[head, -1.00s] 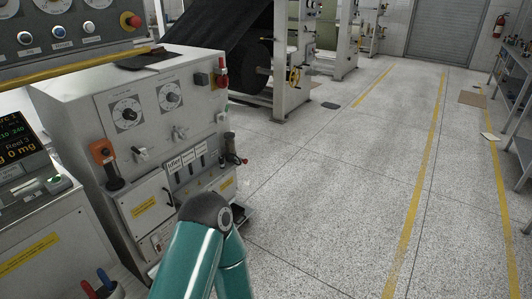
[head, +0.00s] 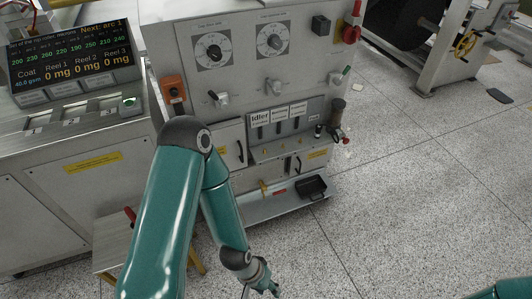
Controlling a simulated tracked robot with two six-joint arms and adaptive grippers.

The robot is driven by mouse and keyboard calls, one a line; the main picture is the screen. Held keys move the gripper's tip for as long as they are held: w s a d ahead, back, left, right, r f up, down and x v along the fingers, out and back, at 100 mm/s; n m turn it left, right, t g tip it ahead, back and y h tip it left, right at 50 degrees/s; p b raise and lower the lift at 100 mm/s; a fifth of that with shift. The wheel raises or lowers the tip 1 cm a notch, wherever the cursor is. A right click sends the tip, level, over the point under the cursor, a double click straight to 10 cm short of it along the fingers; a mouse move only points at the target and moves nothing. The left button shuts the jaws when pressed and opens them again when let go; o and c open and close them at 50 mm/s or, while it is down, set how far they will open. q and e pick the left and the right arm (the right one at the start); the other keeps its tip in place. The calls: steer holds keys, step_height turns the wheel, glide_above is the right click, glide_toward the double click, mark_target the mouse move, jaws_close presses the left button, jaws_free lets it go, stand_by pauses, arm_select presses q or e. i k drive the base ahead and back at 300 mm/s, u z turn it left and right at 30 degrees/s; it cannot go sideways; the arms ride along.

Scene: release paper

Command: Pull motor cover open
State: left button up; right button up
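The grey machine cabinet (head: 165,55) stands in front of me. A small door with a black upright handle (head: 239,151) is on its front, partly hidden by my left arm. A second, lower panel has a dark handle (head: 298,164) and a yellow label. Both look closed; I cannot tell which is the motor cover. My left gripper (head: 262,287) is low at the bottom edge, in front of the cabinet and apart from it. It is partly cut off, so its opening is unclear. Only a piece of my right arm shows at the bottom right corner; its gripper is out of view.
A black tray (head: 312,187) sits on a low ledge at the cabinet's foot. A small wooden stool (head: 113,247) stands left of my arm. A control console with a screen (head: 72,55) is at the left.

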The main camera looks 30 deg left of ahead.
mark_target(310, 160)
steer(key=u, duration=0.45)
steer(key=i, duration=1.2)
steer(key=u, duration=0.4)
steer(key=k, duration=0.75)
steer(key=u, duration=0.25)
steer(key=i, duration=0.75)
steer(key=z, duration=0.15)
